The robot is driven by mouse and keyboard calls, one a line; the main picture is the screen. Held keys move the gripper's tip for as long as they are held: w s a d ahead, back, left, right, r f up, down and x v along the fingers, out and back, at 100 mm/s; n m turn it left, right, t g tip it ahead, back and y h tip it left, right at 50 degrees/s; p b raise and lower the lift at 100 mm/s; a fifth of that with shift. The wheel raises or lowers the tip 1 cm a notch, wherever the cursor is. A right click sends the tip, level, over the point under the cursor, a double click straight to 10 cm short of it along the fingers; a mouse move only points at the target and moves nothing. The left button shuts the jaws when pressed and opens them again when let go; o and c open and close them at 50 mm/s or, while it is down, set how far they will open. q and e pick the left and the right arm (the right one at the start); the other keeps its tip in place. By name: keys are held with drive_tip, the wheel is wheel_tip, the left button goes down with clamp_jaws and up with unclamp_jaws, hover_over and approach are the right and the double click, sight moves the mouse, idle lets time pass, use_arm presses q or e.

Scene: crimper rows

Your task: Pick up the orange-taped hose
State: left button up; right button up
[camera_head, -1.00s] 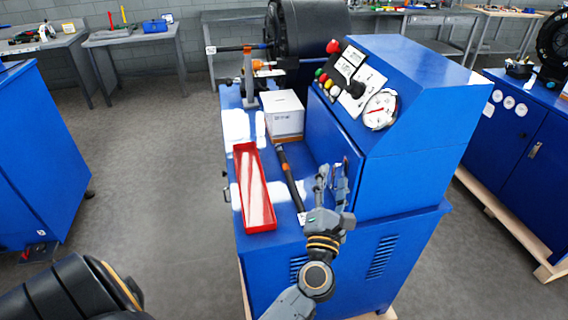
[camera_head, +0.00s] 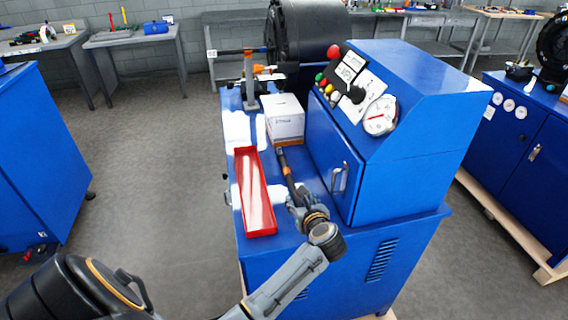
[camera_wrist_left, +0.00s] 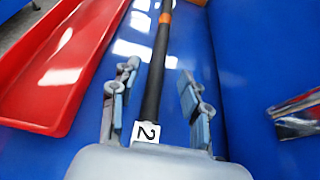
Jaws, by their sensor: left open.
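The hose (camera_head: 287,171) is a black rod with orange tape near its far end, lying on the blue machine's top between the red tray and the blue cabinet. In the left wrist view the hose (camera_wrist_left: 155,75) runs lengthwise between my fingers, with a white tag reading "2" at its near end. My left gripper (camera_head: 297,192) is over the near part of the hose. In the left wrist view the left gripper (camera_wrist_left: 155,88) is open, its fingers on either side of the hose with gaps. The right gripper is not seen.
The red tray (camera_head: 246,161) lies left of the hose. A white box (camera_head: 284,121) stands at its far end. The blue cabinet (camera_head: 334,165), with a door handle, rises on the right. A shiny flat item (camera_wrist_left: 298,118) shows at right in the wrist view.

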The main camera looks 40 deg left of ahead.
sight(289, 179)
use_arm(q)
drive_tip(key=p+x, duration=0.1)
drive_tip(key=x, duration=0.4)
drive_tip(key=shift+a+r+p, duration=0.1)
drive_tip(key=shift+a+p, duration=0.1)
drive_tip(key=shift+p, duration=0.15)
drive_tip(key=shift+w+a, duration=0.1)
drive_tip(key=shift+w, duration=0.1)
clamp_jaws()
